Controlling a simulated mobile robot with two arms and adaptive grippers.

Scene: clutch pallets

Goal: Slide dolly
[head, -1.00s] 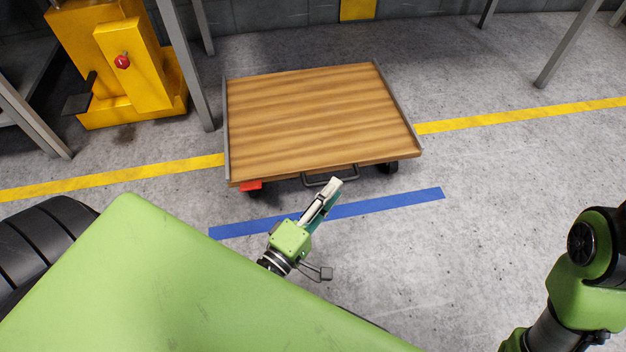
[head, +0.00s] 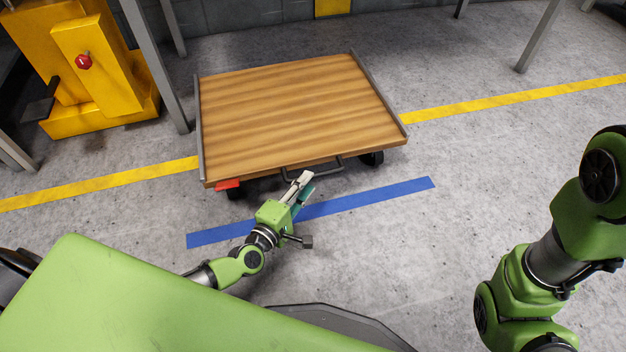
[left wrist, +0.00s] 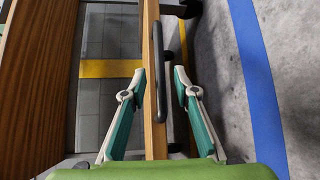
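The dolly (head: 295,110) is a low flat cart with a wooden deck, grey rails on its left and right sides and dark wheels. A dark bar handle (head: 312,169) is on its near edge, and a red piece (head: 228,185) sits at its near left corner. My left gripper (head: 301,182) is at the near edge by the handle. In the left wrist view its fingers (left wrist: 158,82) are spread apart, with the handle (left wrist: 186,82) and the deck's edge between their directions; I see no grip on the handle. My right gripper is out of view; only its arm shows at right.
A blue floor line (head: 350,205) runs in front of the dolly, and a yellow line (head: 480,105) passes beside and behind it. A yellow machine (head: 85,75) and grey posts (head: 155,65) stand at left. The floor to the right is open.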

